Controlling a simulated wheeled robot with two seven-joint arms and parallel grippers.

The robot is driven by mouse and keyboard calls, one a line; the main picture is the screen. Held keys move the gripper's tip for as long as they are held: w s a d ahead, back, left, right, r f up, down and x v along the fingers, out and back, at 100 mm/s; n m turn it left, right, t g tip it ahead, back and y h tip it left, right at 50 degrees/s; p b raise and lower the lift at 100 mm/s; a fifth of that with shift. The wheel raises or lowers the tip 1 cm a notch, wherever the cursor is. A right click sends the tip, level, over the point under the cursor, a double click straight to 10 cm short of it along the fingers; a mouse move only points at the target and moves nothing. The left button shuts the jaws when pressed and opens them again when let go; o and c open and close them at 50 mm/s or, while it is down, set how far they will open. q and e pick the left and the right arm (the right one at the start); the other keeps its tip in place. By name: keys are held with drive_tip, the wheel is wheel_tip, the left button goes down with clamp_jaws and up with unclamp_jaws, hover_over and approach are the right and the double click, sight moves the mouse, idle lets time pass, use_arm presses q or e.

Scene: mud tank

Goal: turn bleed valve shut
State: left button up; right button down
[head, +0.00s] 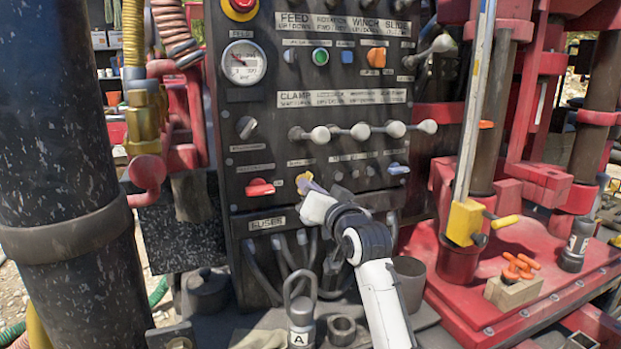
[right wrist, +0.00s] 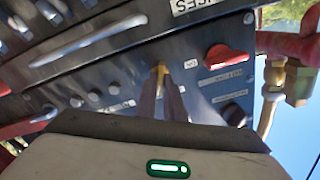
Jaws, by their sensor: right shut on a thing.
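A small yellow valve handle (head: 304,178), which I take for the bleed valve, is on the lower part of the dark control panel. My right gripper (head: 308,187) reaches it from below right and hides part of it. In the right wrist view the two fingers (right wrist: 168,90) are close together at the panel face, with the yellow handle (right wrist: 161,70) at their tips. The gripper is shut on this handle. The label lettering near it is too blurred to read. My left gripper is not in view.
A red knob (head: 260,188) sits just left of the yellow handle; it also shows in the right wrist view (right wrist: 228,57). A row of ball-ended levers (head: 360,131) is above. Cables (head: 284,256) hang below. A thick dark column (head: 65,150) stands at the left.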

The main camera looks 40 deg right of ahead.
drive_tip(key=n+p, duration=0.3)
drive_tip(key=n, duration=0.2)
drive_tip(key=shift+p, duration=0.3)
idle(0.4)
drive_tip(key=c, duration=1.9)
unclamp_jaws()
drive_tip(key=shift+o, duration=0.2)
drive_tip(key=b+v, duration=0.1)
drive_tip(key=v, duration=0.9)
drive_tip(key=shift+s, duration=0.15)
